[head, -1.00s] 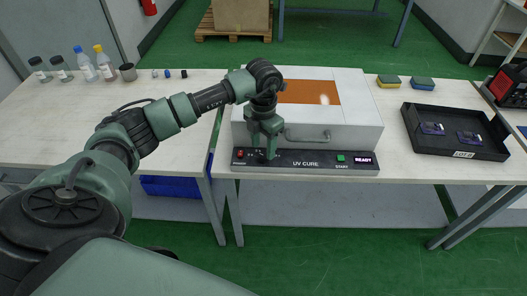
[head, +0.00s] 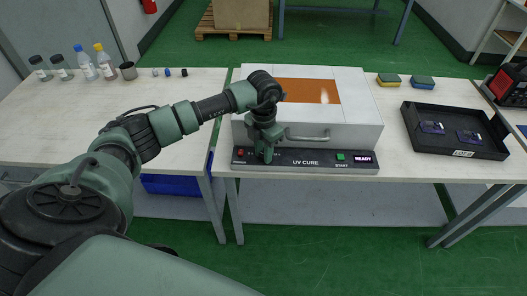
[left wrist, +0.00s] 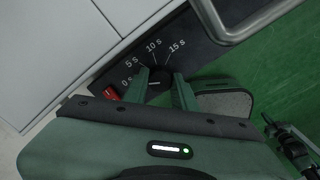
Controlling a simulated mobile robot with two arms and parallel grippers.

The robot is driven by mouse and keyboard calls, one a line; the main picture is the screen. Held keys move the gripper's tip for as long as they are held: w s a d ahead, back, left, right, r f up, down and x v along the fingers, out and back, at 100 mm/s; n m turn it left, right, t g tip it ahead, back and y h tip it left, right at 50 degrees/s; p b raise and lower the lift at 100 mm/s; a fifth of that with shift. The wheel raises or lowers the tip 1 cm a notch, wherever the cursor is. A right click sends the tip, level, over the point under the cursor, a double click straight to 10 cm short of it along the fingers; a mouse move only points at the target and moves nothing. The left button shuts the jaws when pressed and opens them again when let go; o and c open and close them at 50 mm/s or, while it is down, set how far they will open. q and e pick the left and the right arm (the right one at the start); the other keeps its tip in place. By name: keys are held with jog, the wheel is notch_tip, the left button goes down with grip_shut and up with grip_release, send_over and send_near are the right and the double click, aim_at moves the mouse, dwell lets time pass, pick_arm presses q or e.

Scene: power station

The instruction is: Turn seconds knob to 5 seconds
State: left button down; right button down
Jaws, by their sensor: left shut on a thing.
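The seconds knob (left wrist: 155,88) is a small dark dial on the front strip of the UV cure box (head: 352,112), with marks 0 s, 5 s, 10 s and 15 s around it. My left gripper (left wrist: 161,90) points down at the strip, with its fingers on either side of the knob, shut on it. A small pale line shows on the knob, but I cannot tell which mark it points at. In the head view the left gripper (head: 264,150) hides the knob. My right gripper is not in view.
A red power switch (left wrist: 110,93) sits close beside the knob. The box's handle (head: 307,138) sticks out above the strip. A green start button (head: 340,157) and a READY display (head: 362,159) are to the right. A black tray (head: 455,143) stands further right.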

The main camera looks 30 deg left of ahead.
pick_arm(q)
jog(key=m+b, duration=0.2)
jog(key=m, duration=0.1)
jog(key=shift+f+m, duration=0.15)
jog(key=shift+m, duration=0.15)
jog(key=shift+m+b, duration=1.35)
jog(key=shift+m, duration=0.65)
jog(key=shift+r, duration=0.2)
jog(key=c, duration=1.1)
grip_release()
